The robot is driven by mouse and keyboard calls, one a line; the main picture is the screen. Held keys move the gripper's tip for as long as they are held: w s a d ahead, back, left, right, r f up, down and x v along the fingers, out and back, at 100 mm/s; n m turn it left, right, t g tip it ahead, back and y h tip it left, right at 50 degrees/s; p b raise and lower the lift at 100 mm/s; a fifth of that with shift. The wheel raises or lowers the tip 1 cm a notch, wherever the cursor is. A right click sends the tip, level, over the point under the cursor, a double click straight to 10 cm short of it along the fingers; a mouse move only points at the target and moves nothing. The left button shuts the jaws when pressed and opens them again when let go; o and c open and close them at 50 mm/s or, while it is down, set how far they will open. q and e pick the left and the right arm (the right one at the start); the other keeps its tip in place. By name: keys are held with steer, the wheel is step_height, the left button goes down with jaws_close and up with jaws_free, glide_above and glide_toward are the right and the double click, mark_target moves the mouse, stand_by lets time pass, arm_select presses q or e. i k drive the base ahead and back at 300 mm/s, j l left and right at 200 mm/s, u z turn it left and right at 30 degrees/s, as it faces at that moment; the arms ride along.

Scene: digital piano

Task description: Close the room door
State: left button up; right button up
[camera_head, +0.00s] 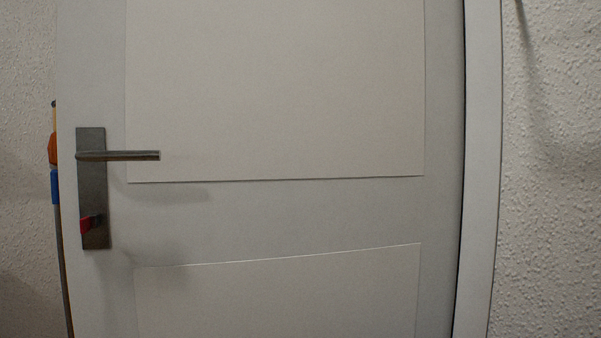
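The white room door (270,218) fills most of the head view, with two raised panels on its face. A dark metal handle plate (93,185) sits near its left edge. The lever handle (125,155) points right and is level. A small red piece (87,224) is on the lower part of the plate. Textured wall shows to the left of the door's free edge, and I cannot tell from this view how far the door is open. Neither of my grippers is in view.
The white door frame (482,150) runs down the right side, with a dark gap along the door's right edge. Rough white wall (555,180) is right of it. A thin pole with orange and blue parts (55,186) shows behind the door's left edge.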

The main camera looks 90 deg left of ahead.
mark_target(248, 168)
steer(key=u, duration=2.05)
steer(key=k+l+u, duration=0.15)
steer(key=u, duration=0.25)
steer(key=k+l+u, duration=0.15)
steer(key=u, duration=0.25)
